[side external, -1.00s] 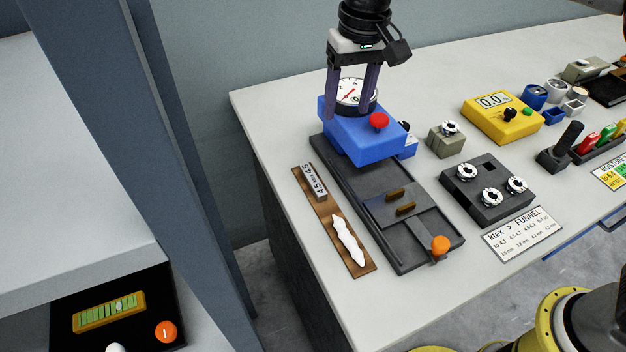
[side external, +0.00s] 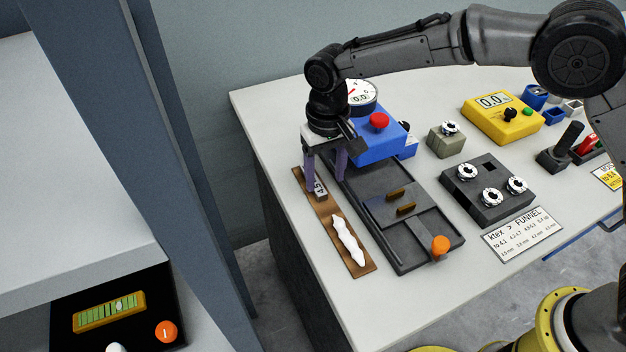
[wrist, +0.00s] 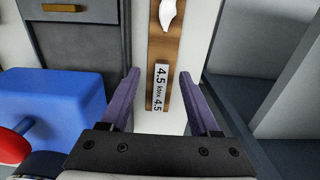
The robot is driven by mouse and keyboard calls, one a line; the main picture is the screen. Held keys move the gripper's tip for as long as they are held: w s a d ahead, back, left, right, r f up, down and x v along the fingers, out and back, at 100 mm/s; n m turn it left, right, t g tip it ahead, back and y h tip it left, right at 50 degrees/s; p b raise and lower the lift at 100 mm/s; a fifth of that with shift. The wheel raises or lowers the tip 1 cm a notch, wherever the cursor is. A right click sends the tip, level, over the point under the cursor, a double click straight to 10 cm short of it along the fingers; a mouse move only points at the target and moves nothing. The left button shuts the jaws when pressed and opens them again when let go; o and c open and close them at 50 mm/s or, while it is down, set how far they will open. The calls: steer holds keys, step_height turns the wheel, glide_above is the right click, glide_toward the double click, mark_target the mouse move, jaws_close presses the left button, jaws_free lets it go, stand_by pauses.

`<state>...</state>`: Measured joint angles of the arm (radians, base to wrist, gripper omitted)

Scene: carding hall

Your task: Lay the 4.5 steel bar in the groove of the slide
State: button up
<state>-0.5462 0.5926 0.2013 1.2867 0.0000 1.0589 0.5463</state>
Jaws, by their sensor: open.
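The 4.5 steel bar (wrist: 161,88) lies on a brown wooden board, its label reading "4.5 ktex 4.5". It is partly hidden by my gripper in the side view (side external: 319,188). My gripper (side external: 323,180) is open, with its purple fingers over the bar's end of the board. In the wrist view the open fingers (wrist: 159,80) stand on either side of the bar, apart from it. The dark grey slide (side external: 372,180) lies to the right of the board, with a grooved track, two brass pieces and an orange knob (side external: 440,244) at its near end.
A white sliver (side external: 347,240) lies on the same wooden board (side external: 366,268). A blue gauge block (side external: 372,147) with a red button stands at the slide's far end, close to my gripper. A dark block with several round pieces (side external: 487,205) is right of the slide.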

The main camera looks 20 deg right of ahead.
mark_target(322, 194)
steer(key=shift+a+f, duration=0.15)
steer(key=shift+f, duration=2.1)
jaws_close()
steer(key=shift+r, duration=0.1)
